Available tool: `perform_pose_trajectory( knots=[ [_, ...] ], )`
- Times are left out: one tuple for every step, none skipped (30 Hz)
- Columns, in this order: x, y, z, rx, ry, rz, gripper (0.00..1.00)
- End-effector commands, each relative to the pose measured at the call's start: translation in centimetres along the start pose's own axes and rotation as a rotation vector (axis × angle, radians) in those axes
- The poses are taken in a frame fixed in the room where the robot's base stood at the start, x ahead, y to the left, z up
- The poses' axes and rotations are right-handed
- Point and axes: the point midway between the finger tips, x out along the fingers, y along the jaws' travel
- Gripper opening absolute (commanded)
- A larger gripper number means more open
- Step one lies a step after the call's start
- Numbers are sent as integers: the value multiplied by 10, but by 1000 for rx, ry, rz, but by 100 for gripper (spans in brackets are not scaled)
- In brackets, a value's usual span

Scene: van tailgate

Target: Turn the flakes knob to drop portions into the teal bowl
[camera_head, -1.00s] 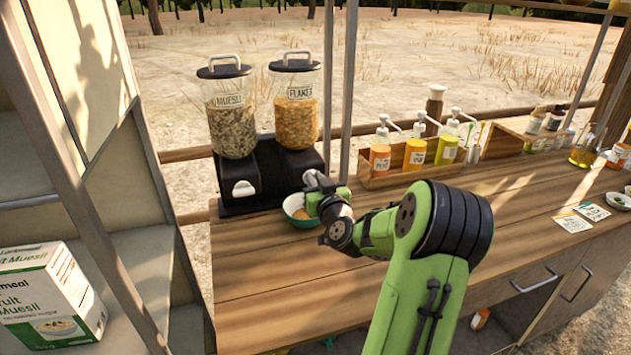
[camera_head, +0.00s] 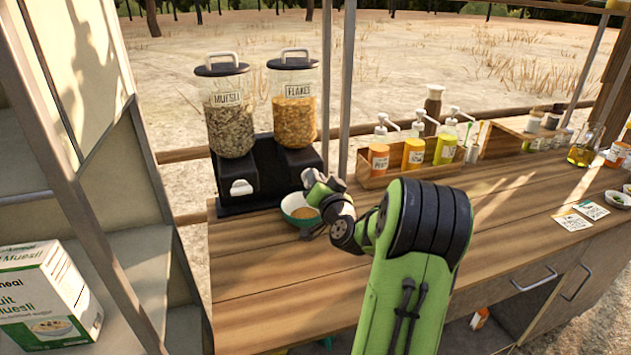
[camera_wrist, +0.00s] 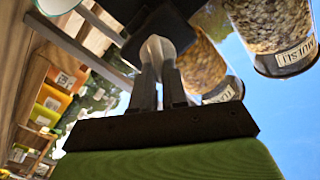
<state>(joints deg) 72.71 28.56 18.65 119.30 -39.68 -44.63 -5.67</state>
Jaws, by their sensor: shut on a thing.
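The flakes dispenser (camera_head: 295,118) is a clear canister of orange flakes on a black stand. The teal bowl (camera_head: 299,213) sits under its outlet with some orange-brown food inside; its pale rim is at the top left of the wrist view (camera_wrist: 57,5). My gripper (camera_wrist: 158,72) is shut on the pale flakes knob (camera_wrist: 157,48), with one finger on each side. In the head view my wrist hides the flakes knob and the fingers. The flakes canister also shows behind the knob in the wrist view (camera_wrist: 202,66).
The muesli dispenser (camera_head: 230,125) stands left of the flakes, its own white knob (camera_head: 241,187) free. A wooden caddy of sauce bottles (camera_head: 400,172) is to the right, behind my arm. The counter's front is clear. A muesli box (camera_head: 45,297) is at lower left.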

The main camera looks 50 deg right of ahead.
Motion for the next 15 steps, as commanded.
perform_pose_trajectory(
  knots=[
    [0,1,0,40,1,0,0],
    [0,1,0,68,1,1,0],
    [0,2,0,106,1,1,0],
    [0,2,0,135,1,1,0],
    [0,2,0,164,1,0,0],
    [0,3,0,202,1,0,0],
    [0,3,0,231,1,1,0],
    [0,4,0,259,1,2,0],
    [0,4,0,297,1,1,0],
    [0,4,0,326,1,1,0],
    [0,5,0,355,1,1,0],
    [0,5,0,393,2,1,0],
    [0,6,0,422,2,1,0],
    [0,6,0,450,2,1,0],
    [0,6,0,488,2,1,0]
  ],
)
